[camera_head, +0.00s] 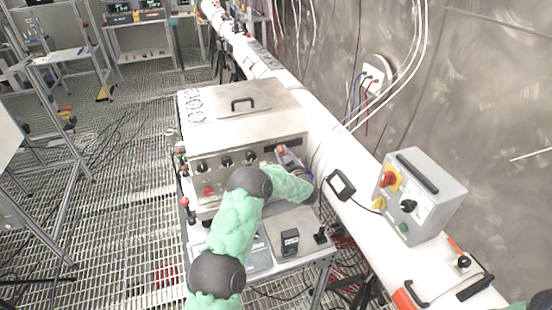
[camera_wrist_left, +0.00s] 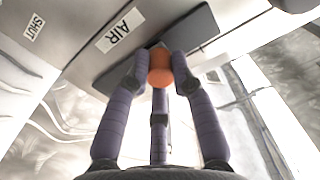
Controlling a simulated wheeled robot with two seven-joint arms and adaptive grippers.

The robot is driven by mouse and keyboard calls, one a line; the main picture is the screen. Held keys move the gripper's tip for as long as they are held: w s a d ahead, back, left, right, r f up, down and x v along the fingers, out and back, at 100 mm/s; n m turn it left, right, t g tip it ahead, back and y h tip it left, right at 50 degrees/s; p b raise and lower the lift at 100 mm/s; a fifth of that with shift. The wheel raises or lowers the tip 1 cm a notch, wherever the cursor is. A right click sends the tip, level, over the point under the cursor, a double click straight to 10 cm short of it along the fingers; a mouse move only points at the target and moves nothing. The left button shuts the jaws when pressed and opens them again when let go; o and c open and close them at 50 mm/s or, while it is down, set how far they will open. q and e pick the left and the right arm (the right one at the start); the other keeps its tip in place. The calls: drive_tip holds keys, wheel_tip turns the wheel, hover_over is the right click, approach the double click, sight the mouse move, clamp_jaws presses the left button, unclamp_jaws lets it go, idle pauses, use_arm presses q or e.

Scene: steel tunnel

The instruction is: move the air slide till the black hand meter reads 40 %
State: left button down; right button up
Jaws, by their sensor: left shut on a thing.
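The air slide's orange knob (camera_wrist_left: 160,68) sits on a dark slotted plate (camera_wrist_left: 196,30) in the left wrist view. A white label reading AIR (camera_wrist_left: 120,30) is beside the plate, and another reads SHUT (camera_wrist_left: 34,26). My left gripper (camera_wrist_left: 160,75) has its purple fingers closed around the knob. In the head view the left gripper (camera_head: 287,158) is at the right end of the steel cabinet's front, with the knob (camera_head: 281,149) showing at its tips. A black hand meter (camera_head: 290,241) stands on the bench's front part; its reading is too small to make out. My right gripper is out of view.
The steel cabinet (camera_head: 240,135) has several black knobs on its front. A white pipe (camera_head: 365,225) runs along its right side, carrying a grey control box (camera_head: 427,195) and a black-framed object (camera_head: 341,185). The grating floor (camera_head: 110,200) at left is mostly open.

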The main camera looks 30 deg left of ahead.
use_arm(q)
drive_tip(key=shift+w, duration=0.1)
drive_tip(key=c, duration=1)
unclamp_jaws()
drive_tip(key=shift+c, duration=0.2)
drive_tip(key=shift+d, duration=0.1)
drive_tip(key=v, duration=1.2)
